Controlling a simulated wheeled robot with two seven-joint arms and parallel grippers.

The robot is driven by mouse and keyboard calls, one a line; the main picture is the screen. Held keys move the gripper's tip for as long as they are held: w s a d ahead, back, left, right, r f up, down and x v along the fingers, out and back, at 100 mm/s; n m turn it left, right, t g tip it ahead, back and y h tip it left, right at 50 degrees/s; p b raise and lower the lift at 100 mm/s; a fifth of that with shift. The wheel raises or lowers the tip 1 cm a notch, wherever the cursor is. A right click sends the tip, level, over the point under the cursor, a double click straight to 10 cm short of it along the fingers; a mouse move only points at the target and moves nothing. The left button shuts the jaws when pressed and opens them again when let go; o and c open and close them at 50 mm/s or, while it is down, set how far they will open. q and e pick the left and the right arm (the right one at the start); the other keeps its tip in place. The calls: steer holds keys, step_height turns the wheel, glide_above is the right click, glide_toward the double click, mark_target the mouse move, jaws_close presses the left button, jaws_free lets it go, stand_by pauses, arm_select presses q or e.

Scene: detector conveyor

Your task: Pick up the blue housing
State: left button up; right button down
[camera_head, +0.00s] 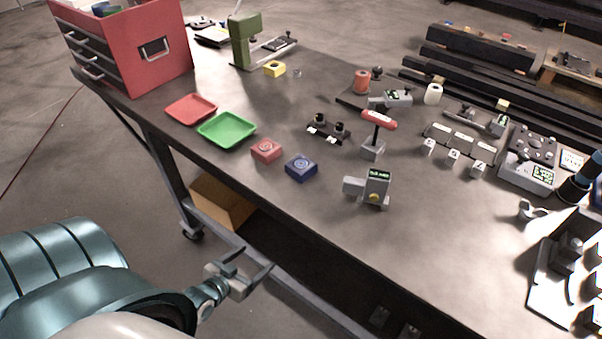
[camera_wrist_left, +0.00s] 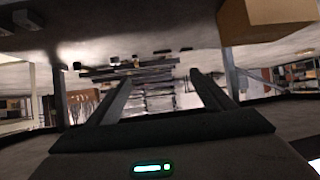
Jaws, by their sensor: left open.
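The blue housing (camera_head: 301,168) is a small square block with a round mark on top. In the head view it sits on the workbench near its front edge. A red housing (camera_head: 266,150) of like shape sits just left of it, apart from it. My left gripper (camera_head: 254,264) is in front of the bench, lower in the picture than the blue housing and clear of it. Its two fingers are apart and nothing is between them. In the left wrist view the open fingers (camera_wrist_left: 160,92) also show, and the housing cannot be made out. My right gripper is not clearly visible.
Red (camera_head: 191,109) and green (camera_head: 227,130) trays lie left of the housings. A grey device with a green display (camera_head: 376,187) stands to the right. A red toolbox (camera_head: 130,50) stands at the far left corner. The bench's front edge lies between my left gripper and the housings.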

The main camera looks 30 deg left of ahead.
arm_select(q)
step_height(320, 180, up, 12)
steer(key=w+t, duration=0.3)
steer(key=m+t+h+b, duration=0.1)
steer(key=t+h, duration=0.1)
glide_toward(292, 170)
steer(key=s, duration=0.4)
steer(key=shift+s+a+r, duration=0.1)
steer(key=shift+s+r, duration=0.05)
steer(key=shift+r, duration=0.05)
steer(key=w+p, duration=0.1)
steer(key=w, duration=0.3)
steer(key=w+p, duration=0.1)
steer(key=w, duration=0.3)
steer(key=w+d+p, duration=0.1)
steer(key=w+p, duration=0.1)
steer(key=w, duration=0.2)
steer(key=shift+w+f, duration=0.1)
steer(key=shift+f, duration=0.25)
